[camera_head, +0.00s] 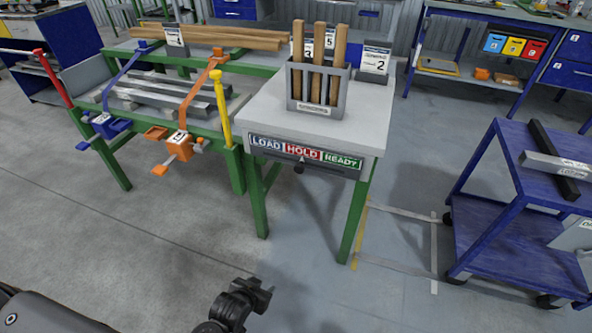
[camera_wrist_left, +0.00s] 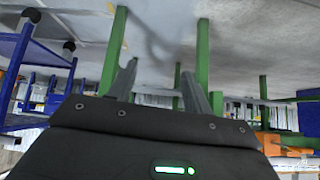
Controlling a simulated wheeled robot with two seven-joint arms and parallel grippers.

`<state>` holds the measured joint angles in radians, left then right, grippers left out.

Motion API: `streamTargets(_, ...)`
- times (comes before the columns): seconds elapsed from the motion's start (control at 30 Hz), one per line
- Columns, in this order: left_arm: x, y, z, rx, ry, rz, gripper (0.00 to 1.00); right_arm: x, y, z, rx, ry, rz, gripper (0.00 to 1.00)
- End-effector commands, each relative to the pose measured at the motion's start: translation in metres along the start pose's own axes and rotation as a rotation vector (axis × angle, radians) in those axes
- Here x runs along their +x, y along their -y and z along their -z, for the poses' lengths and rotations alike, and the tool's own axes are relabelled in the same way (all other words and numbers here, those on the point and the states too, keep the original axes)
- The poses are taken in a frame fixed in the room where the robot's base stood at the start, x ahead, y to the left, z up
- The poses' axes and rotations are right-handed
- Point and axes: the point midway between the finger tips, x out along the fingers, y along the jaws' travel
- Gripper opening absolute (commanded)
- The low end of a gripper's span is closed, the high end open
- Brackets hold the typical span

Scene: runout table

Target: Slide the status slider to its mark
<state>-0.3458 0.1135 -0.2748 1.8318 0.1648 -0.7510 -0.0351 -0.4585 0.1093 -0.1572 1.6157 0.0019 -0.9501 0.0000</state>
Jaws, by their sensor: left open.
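The status slider's dark knob (camera_head: 299,168) sits under the HOLD part of the status strip (camera_head: 304,156) on the front edge of the grey-topped table. The strip reads LOAD in blue, HOLD in red and READY in green, from left to right. My left gripper (camera_head: 258,287) is low in the head view, in front of the table and well apart from the knob. In the left wrist view, the left gripper (camera_wrist_left: 160,85) has its two fingers spread with nothing between them. The slider knob cannot be made out there. My right gripper is not in view.
A grey holder (camera_head: 335,105) with wooden pieces stands on the tabletop. A yellow post (camera_head: 222,108), an orange clamp (camera_head: 180,146) and a blue clamp (camera_head: 108,124) are to the left. A blue cart (camera_head: 520,215) stands right. The floor before the table is clear.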

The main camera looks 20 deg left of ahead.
Motion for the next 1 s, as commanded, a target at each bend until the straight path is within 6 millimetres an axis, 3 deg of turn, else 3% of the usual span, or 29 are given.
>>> streamTargets(0.03,-0.009,-0.003,0.056,-0.004,-0.146,0.006,0.50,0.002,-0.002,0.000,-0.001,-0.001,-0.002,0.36)
streamTargets(0.1,-0.028,-0.005,0.120,-0.019,-0.333,0.020,0.50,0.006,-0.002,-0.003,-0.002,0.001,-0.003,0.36)
streamTargets(0.2,-0.062,-0.007,0.193,-0.042,-0.563,0.039,0.50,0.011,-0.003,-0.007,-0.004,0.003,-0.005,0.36)
streamTargets(0.3,-0.095,-0.006,0.240,-0.066,-0.729,0.053,0.50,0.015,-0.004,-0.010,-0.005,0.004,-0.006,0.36)
streamTargets(0.4,-0.115,-0.005,0.264,-0.081,-0.821,0.063,0.50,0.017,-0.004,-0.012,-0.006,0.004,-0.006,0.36)
streamTargets(0.57,-0.121,-0.005,0.271,-0.088,-0.853,0.069,0.50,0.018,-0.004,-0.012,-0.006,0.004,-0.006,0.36)
streamTargets(0.77,-0.109,-0.003,0.285,-0.087,-0.852,0.069,0.50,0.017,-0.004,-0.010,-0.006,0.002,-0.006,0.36)
streamTargets(1.0,-0.079,0.001,0.319,-0.086,-0.851,0.069,0.50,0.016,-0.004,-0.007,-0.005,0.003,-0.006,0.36)
